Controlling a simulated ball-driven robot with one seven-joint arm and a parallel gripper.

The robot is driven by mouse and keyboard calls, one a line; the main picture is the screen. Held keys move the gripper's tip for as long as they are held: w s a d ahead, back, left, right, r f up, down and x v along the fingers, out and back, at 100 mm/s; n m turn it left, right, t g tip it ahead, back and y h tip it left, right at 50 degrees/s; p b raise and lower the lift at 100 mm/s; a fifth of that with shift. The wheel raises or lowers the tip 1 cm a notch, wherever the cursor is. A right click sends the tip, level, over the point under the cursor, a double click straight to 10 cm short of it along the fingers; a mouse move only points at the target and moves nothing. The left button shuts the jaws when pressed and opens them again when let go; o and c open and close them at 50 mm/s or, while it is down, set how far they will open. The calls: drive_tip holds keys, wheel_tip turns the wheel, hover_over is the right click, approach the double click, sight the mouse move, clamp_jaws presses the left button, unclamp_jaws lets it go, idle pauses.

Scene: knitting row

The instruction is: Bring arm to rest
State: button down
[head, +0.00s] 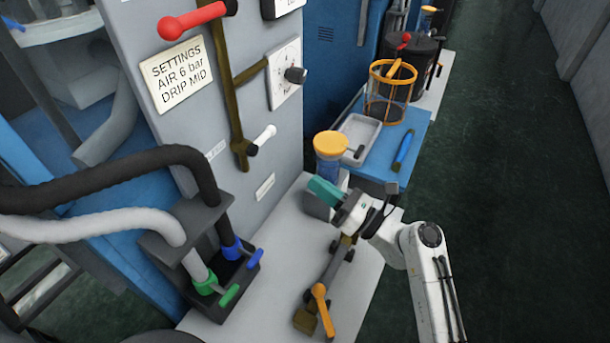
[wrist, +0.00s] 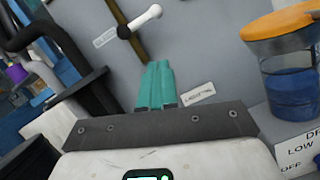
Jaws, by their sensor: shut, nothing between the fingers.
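My gripper (head: 322,190) has teal fingers and hangs over the pale ledge (head: 345,290), in front of the grey machine panel. In the wrist view its fingers (wrist: 156,82) lie side by side, closed with nothing between them, and point toward the grey panel (wrist: 200,40). My white arm reaches in from the lower right in the head view. The clear jar with an orange lid (head: 331,145) stands just behind the gripper in the head view. In the wrist view the jar (wrist: 288,75) holds blue liquid and is at the right, apart from the fingers.
The panel carries a red-handled lever (head: 195,20), a white-tipped lever (head: 262,138) and a black knob (head: 296,75). Two hoses with green and blue fittings (head: 235,250) stand at left. An orange-handled valve (head: 321,300) is on the ledge. Dark floor (head: 500,180) is clear at right.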

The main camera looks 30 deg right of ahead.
drive_tip(key=s+a+f+n+g+h, duration=0.15)
drive_tip(key=s+f+n+g, duration=0.35)
drive_tip(key=n, duration=0.5)
drive_tip(key=s+a+f+n+g+h, duration=0.1)
drive_tip(key=s+a+f+n+g, duration=0.35)
drive_tip(key=n, duration=0.55)
drive_tip(key=s+d+f+n+g+h, duration=0.2)
drive_tip(key=s+d+n, duration=0.1)
drive_tip(key=s, duration=0.4)
drive_tip(key=s+d+f+n+g+h, duration=0.3)
drive_tip(key=s+n, duration=0.3)
drive_tip(key=s, duration=0.1)
drive_tip(key=s+d+f+n+g+h, duration=0.2)
drive_tip(key=s+d+n+g+h, duration=0.1)
drive_tip(key=s, duration=0.5)
drive_tip(key=shift+d+f+n, duration=0.2)
drive_tip(key=shift+d+n, duration=0.4)
drive_tip(key=shift+n, duration=0.2)
drive_tip(key=shift+w, duration=0.1)
